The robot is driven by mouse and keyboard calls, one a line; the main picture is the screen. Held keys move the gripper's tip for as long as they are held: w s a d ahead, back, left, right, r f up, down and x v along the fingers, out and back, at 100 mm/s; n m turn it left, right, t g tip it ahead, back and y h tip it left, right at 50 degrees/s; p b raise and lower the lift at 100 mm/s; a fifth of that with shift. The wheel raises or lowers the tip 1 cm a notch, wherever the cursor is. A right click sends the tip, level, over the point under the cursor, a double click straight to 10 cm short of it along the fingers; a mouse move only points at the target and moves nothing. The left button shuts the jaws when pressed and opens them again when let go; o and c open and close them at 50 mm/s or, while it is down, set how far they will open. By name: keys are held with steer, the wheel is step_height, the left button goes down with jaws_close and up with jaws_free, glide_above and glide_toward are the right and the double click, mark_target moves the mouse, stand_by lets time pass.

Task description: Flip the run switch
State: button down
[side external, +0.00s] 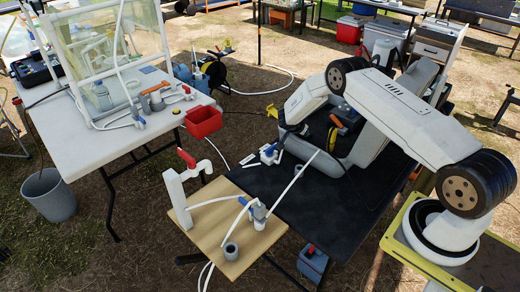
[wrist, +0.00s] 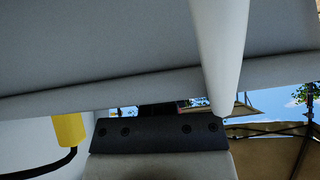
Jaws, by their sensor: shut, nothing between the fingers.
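In the wrist view, the dark screwed block of my gripper (wrist: 160,138) is at the bottom. It is shut with nothing in it. A broad grey surface fills the top of that view close by, and a pale tapered part (wrist: 220,50) crosses in front of it. In the side view my arm reaches over the black table (side external: 345,205) to a pale, open-looking unit (side external: 365,140) with a dark inside. My gripper's tips are not clear there. I cannot make out the run switch in either view, nor tell whether I touch anything.
A wooden board (side external: 220,255) at the table's left end carries a white pipe stand with a red lever (side external: 186,158), and a blue valve (side external: 258,210). The black table's front part is clear.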

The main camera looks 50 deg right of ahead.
steer(key=shift+s+f+m+t, duration=0.4)
steer(key=shift+s+f+t, duration=0.1)
steer(key=shift+t, duration=0.2)
steer(key=shift+a, duration=0.1)
steer(key=shift+w, duration=0.2)
steer(key=shift+w+r, duration=0.15)
steer(key=shift+w, duration=0.55)
steer(key=shift+r, duration=0.1)
